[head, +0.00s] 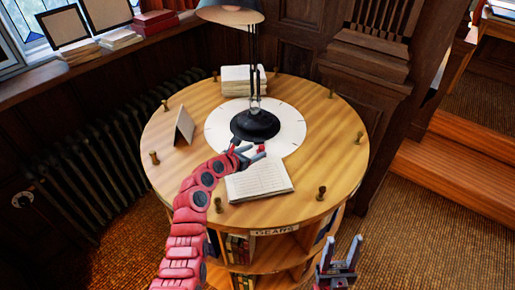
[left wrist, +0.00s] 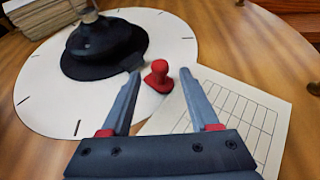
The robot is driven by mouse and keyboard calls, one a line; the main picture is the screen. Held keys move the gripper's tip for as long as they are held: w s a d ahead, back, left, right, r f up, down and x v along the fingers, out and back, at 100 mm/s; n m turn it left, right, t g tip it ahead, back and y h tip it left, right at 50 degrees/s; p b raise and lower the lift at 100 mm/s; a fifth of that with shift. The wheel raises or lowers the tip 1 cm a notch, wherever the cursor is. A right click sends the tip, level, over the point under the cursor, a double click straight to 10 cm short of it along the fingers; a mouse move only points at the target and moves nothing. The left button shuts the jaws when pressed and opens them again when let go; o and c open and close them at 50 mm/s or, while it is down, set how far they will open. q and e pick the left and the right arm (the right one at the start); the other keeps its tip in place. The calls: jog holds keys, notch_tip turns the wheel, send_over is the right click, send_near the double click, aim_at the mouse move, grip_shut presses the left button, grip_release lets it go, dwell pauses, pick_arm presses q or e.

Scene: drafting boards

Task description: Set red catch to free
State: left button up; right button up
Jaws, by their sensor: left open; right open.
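The red catch (head: 261,148) is a small red knob with a rounded top on the round table, by the lamp's black base. In the left wrist view the red catch (left wrist: 158,75) stands on the white disc, between the tips of my left gripper (left wrist: 161,76). The jaws are open, with a gap showing on both sides of the knob. My right gripper (head: 342,245) is open and empty, in front of the table's edge. I see no marking for free.
The desk lamp (head: 255,125) stands on the white disc (head: 219,121), which has tick marks near its rim. Books (head: 244,80), a small stand card (head: 184,126) and several brass pegs (head: 322,192) are around the tabletop.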

aim_at(261, 149)
pick_arm(q)
jog(key=shift+w+d+f, duration=0.15)
jog(key=shift+w+d, duration=0.25)
jog(key=shift+w, duration=0.2)
jog(key=shift+w+d+f, duration=0.2)
jog(key=shift+f, duration=0.1)
grip_shut()
jog(key=shift+r, duration=0.1)
dwell(0.8)
